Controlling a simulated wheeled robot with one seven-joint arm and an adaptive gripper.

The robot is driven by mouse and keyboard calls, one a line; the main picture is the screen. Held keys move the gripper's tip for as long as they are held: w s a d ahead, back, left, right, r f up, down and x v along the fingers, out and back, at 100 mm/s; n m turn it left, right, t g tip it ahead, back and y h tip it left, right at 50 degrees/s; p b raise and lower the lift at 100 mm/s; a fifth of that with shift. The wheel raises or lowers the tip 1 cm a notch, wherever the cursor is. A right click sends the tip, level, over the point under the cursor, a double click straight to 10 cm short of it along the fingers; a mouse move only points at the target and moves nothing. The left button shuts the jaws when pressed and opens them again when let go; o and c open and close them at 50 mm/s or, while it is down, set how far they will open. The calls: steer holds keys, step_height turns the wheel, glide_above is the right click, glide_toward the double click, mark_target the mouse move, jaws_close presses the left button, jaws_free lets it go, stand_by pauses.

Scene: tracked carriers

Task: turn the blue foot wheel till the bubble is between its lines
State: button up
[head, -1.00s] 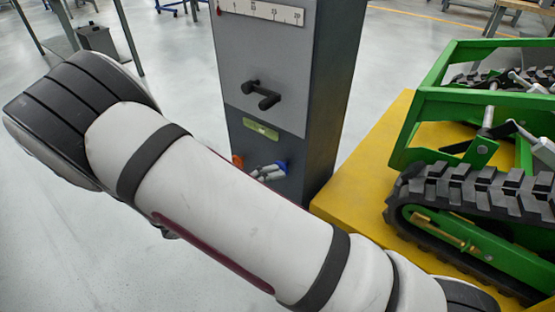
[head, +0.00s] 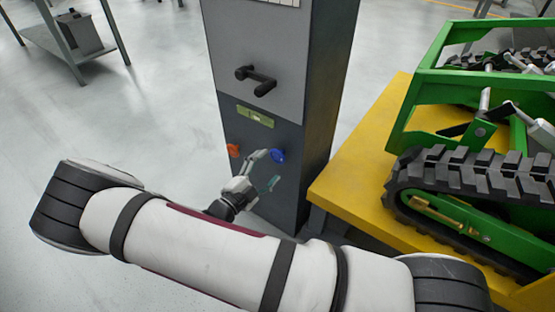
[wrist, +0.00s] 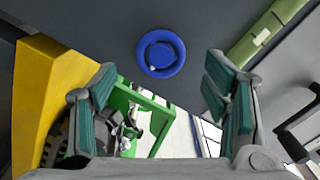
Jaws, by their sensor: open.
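The blue foot wheel (head: 277,155) is on the lower front of the grey cabinet. It shows whole in the wrist view (wrist: 161,53), a round ring with a small pale mark at its lower left. My gripper (head: 264,170) is open and empty, just left of and in front of the wheel. In the wrist view my open fingers (wrist: 160,85) stand either side of the wheel's line, apart from it. The green level vial (head: 255,116) is above the wheel and also shows in the wrist view (wrist: 262,38) with a pale spot. I cannot make out where the bubble stands between its lines.
An orange knob (head: 233,150) is left of the blue wheel. A black handle (head: 255,80) sticks out higher on the cabinet (head: 290,45). A yellow platform (head: 345,185) with a green tracked carrier (head: 470,200) stands close on the right.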

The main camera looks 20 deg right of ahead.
mark_target(277, 158)
steer(key=shift+b+x, duration=0.75)
steer(key=shift+x, duration=2.2)
steer(key=c, duration=1.2)
